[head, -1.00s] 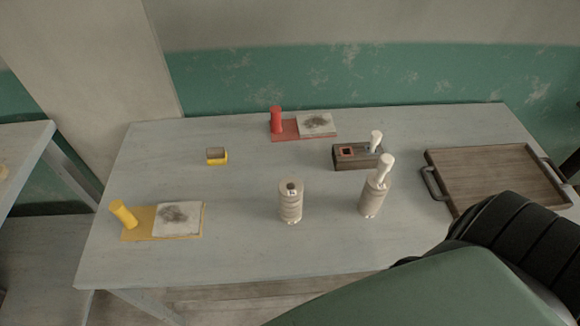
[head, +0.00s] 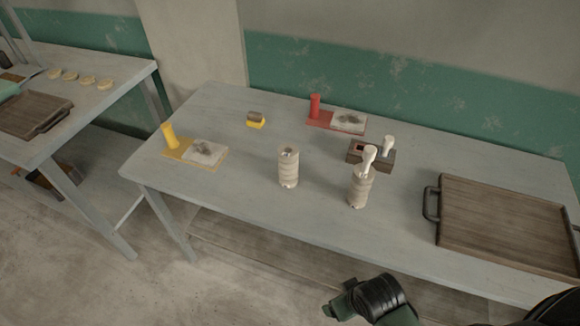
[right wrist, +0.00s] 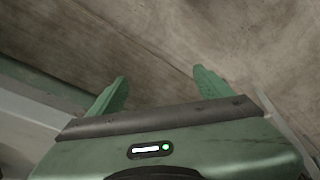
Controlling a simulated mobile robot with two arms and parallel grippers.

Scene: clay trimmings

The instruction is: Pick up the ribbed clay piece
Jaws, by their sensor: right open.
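I cannot tell for sure which thing is the ribbed clay piece. Several small pale round pieces (head: 78,78) lie in a row on the left table; their surfaces are too small to make out. My right gripper (right wrist: 160,88) is open, with two green fingers apart and nothing between them. Only bare, blurred surfaces show beyond it. In the head view a green and black part of my arm shows at the bottom, in front of the main table and apart from everything on it. My left gripper is not in view.
The main table (head: 240,200) bears two pale ringed cylinders (head: 288,168), a yellow stamp board (head: 175,152), a red one (head: 318,118), a dark holder block (head: 378,160) and a wooden tray (head: 490,225). Another tray (head: 35,118) is on the left table. Floor between the tables is clear.

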